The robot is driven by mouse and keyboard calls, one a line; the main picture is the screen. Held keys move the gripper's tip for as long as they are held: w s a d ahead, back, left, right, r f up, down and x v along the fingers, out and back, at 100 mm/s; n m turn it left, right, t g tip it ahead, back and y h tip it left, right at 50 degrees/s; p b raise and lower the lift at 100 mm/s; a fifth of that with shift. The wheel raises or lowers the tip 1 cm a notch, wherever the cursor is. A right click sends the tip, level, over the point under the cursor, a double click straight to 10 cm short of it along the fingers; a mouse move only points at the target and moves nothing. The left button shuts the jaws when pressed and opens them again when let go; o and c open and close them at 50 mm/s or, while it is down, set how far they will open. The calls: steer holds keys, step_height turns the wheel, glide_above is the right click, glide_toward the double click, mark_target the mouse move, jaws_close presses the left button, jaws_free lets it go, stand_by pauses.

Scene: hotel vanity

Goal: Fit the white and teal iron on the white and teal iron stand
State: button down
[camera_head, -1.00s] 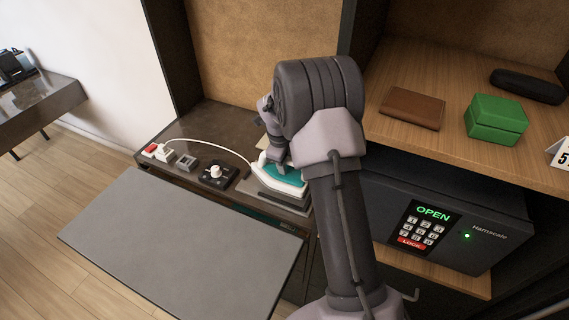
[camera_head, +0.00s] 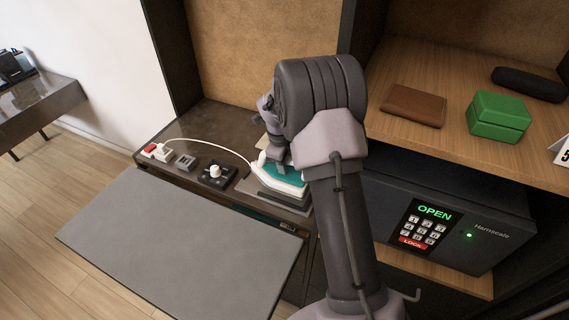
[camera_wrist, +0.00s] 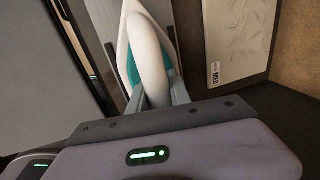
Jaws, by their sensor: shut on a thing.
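The white and teal iron (camera_head: 281,177) is at the right end of the dark counter, with its white cord running left. In the wrist view the iron's white handle (camera_wrist: 146,55) rises between the fingers of my gripper (camera_wrist: 160,98), which is shut on it. My gripper also shows in the head view (camera_head: 274,152), partly hidden by my wrist. A dark, flat base (camera_head: 262,192) shows under and around the iron. I cannot tell whether this is the stand, or whether the iron rests on it or hovers just above. My arm hides the right side.
A grey board (camera_head: 185,240) lies in front of the counter. A power strip with a red switch (camera_head: 150,148) and a black dial box (camera_head: 216,172) sit left of the iron. At right are a safe (camera_head: 435,225), a brown wallet (camera_head: 413,106) and a green box (camera_head: 497,118).

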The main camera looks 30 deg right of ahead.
mark_target(280, 179)
steer(key=shift+f+b, duration=1.45)
steer(key=shift+b, duration=0.45)
stand_by(1.0)
steer(key=c, duration=1.1)
jaws_free()
step_height(280, 179, up, 17)
steer(key=s+a+p, duration=0.2)
steer(key=a+p, duration=0.1)
steer(key=p, duration=0.1)
steer(key=s+a+r+n+t+y+b, duration=0.1)
steer(key=s+a+r+n+b, duration=0.1)
steer(key=s+a+r+n, duration=0.35)
steer(key=s+a+f+n+t+y+b, duration=0.1)
steer(key=s+a+n+b, duration=0.1)
steer(key=s+a+n, duration=0.4)
steer(key=s+a+f+n+t+y+b, duration=0.1)
steer(key=s+a+n, duration=0.4)
steer(key=s+n, duration=0.7)
steer(key=s+t+b, duration=0.1)
steer(key=s, duration=0.4)
steer(key=shift+s+a+f+y+b, duration=0.25)
steer(key=shift+a+f+y+b, duration=0.1)
steer(key=shift+y, duration=0.05)
steer(key=shift+n, duration=0.25)
